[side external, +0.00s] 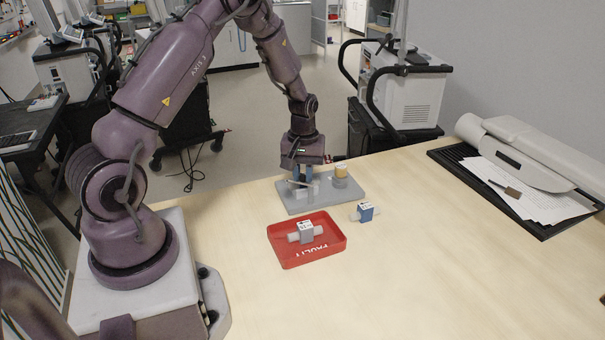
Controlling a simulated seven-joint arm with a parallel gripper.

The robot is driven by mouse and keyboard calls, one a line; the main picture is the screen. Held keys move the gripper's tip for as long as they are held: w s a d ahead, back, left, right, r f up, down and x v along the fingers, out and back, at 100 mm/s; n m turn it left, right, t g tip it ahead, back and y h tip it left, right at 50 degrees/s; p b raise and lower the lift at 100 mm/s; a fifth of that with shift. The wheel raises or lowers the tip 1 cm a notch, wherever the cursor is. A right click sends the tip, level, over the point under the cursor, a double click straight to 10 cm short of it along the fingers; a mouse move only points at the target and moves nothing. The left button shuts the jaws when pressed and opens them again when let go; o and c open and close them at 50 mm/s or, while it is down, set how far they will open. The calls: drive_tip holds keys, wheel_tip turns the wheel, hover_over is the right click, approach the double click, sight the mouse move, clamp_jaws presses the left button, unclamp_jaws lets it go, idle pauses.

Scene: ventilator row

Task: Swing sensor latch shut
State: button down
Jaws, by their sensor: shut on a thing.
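My gripper (303,178) points down over the left part of a grey base plate (325,202) near the table's far edge. Its blue fingers are closed on what looks like the thin light latch (294,183) above a pale holder (301,193); the fingers partly hide the contact. I cannot tell the latch's exact angle. A blue flow sensor (365,212) with pale tube ends lies on the table just right of the plate, apart from it. A grey sensor (307,233) lies in a red tray (285,257) marked with partly readable white letters.
A black tray (540,222) with papers and a white device (525,155) lies at the far right. The table's front and middle right are clear.

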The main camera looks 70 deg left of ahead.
drive_tip(key=m, duration=0.4)
drive_tip(key=shift+w+a+m, duration=0.25)
drive_tip(key=shift+w+m, duration=0.05)
drive_tip(key=shift+w, duration=0.05)
drive_tip(key=shift+w+m, duration=0.25)
drive_tip(key=shift+m, duration=1)
drive_tip(key=shift+w+m, duration=0.2)
drive_tip(key=shift+m, duration=1.05)
drive_tip(key=shift+r, duration=0.1)
drive_tip(key=c, duration=1.1)
unclamp_jaws()
drive_tip(key=shift+o, duration=0.2)
wheel_tip(320, 180, up, 13)
